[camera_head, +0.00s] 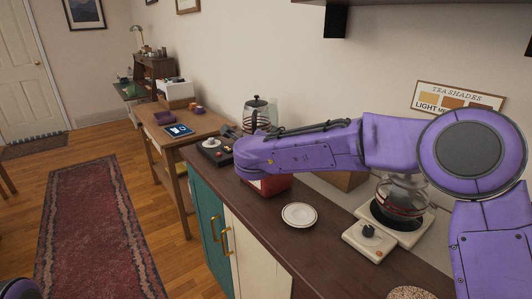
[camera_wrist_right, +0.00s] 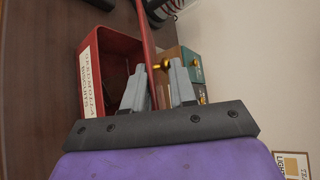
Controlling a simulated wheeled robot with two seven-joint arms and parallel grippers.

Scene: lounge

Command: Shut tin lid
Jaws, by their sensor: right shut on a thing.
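The red tin (camera_wrist_right: 122,48) with a white biscuit label stands open in the right wrist view, its dark inside showing. Its red lid (camera_wrist_right: 146,40) stands raised along one side, seen nearly edge-on. My right gripper (camera_wrist_right: 158,74) has its two grey fingers on either side of the lid and is shut on it. In the head view the lower part of the tin (camera_head: 266,187) shows on the counter beneath my right forearm. The arm hides the tin's top and the lid there. My left gripper is out of view.
A small chest with brass knobs (camera_wrist_right: 194,66) stands close beside the lid. Counter around the saucer is clear.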

